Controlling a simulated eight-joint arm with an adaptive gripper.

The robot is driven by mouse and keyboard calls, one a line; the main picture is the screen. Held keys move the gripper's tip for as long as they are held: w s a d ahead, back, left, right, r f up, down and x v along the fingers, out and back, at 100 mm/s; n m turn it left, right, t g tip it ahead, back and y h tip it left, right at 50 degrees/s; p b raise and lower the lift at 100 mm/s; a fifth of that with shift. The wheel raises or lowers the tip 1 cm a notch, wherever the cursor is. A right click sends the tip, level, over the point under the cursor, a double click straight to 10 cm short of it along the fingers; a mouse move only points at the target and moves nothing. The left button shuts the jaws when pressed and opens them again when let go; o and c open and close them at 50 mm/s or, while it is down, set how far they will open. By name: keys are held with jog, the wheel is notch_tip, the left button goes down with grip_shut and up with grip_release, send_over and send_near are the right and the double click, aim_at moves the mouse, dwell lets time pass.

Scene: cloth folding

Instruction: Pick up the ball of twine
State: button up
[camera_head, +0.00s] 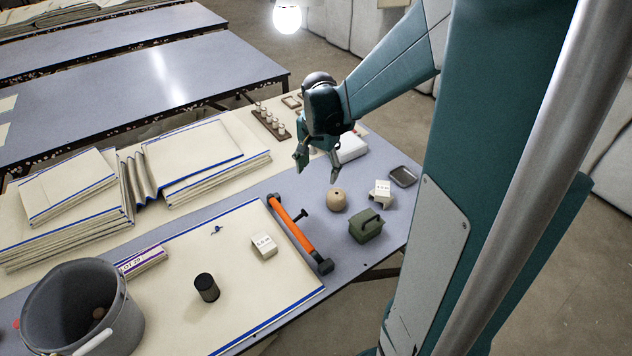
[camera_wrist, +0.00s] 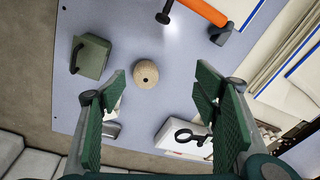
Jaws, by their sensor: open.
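The ball of twine (camera_head: 337,200) is tan and round with a dark hole. It sits on the blue-grey table between the orange-handled tool and the green box. In the wrist view the ball (camera_wrist: 147,73) lies beyond the fingertips, a little left of the middle of the gap. My gripper (camera_head: 317,172) is open and empty, above the table and up-left of the ball in the head view. In the wrist view its two green ridged fingers (camera_wrist: 160,88) stand wide apart. Nothing touches the ball.
Close to the ball are a green box with a handle (camera_head: 366,225), a small white labelled block (camera_head: 380,193), an orange-handled tool (camera_head: 291,226) and a white box (camera_head: 351,148). A dark-rimmed tray (camera_head: 403,177) lies near the table's right edge. Folded cloth stacks (camera_head: 205,158) and a bucket (camera_head: 122,324) stand left.

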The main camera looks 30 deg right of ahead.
aim_at(337, 193)
jog(key=d+f+m, duration=0.1)
jog(key=d+f, duration=0.2)
jog(key=f, duration=0.1)
jog(key=w+d+f+m+g+b, duration=0.1)
jog(key=d+f, duration=0.2)
jog(key=f, duration=0.1)
jog(key=d+f+m, duration=0.2)
jog(key=d+f, duration=0.1)
jog(key=f, duration=0.1)
jog(key=shift+w+d+f+g+y+b, duration=0.1)
jog(key=shift+w+f+g+y+b, duration=0.15)
jog(key=shift+g+y+b, duration=0.15)
jog(key=shift+d+f+m, duration=0.3)
jog(key=shift+f, duration=0.2)
jog(key=shift+f+b, duration=0.35)
jog(key=shift+f, duration=0.95)
jog(key=shift+a+f+b, duration=0.15)
jog(key=shift+f+b, duration=0.7)
jog(key=shift+f, duration=1.8)
jog(key=shift+c, duration=0.2)
jog(key=c, duration=1)
